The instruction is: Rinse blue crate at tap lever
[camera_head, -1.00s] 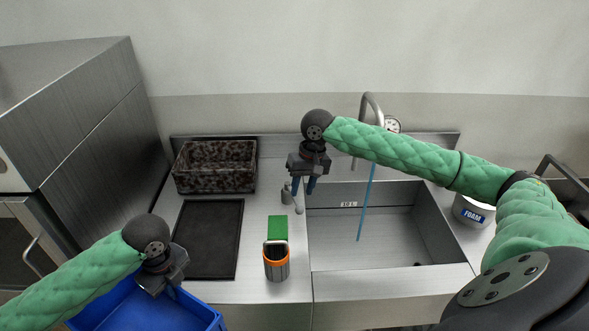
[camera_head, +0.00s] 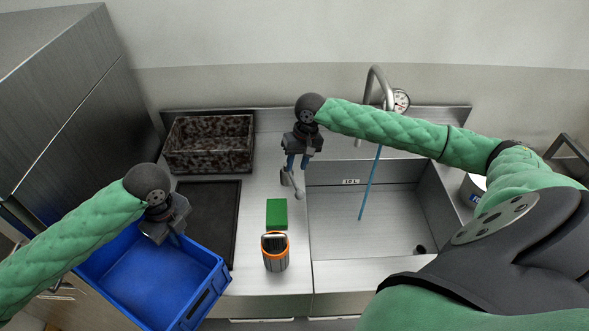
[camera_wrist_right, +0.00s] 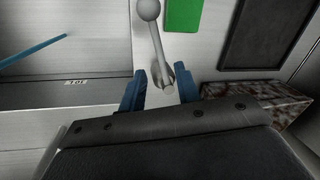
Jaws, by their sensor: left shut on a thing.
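The blue crate (camera_head: 150,283) is at the lower left in the head view, empty inside and in front of the counter. My left gripper (camera_head: 176,240) is shut on its far rim. The grey tap lever (camera_head: 298,191) with a ball end stands on the counter left of the sink. It also shows in the right wrist view (camera_wrist_right: 157,42). My right gripper (camera_head: 297,161) is open above the lever's base. In the right wrist view its blue fingers (camera_wrist_right: 160,90) stand apart on either side of the lever's base. Contact cannot be told.
The steel sink (camera_head: 370,245) is right of the lever, under a curved tap (camera_head: 375,75). A thin blue line (camera_head: 370,185) slants into it. A green block (camera_head: 277,213), an orange-rimmed cup (camera_head: 275,256), a black mat (camera_head: 208,225) and a speckled bin (camera_head: 210,143) occupy the counter.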

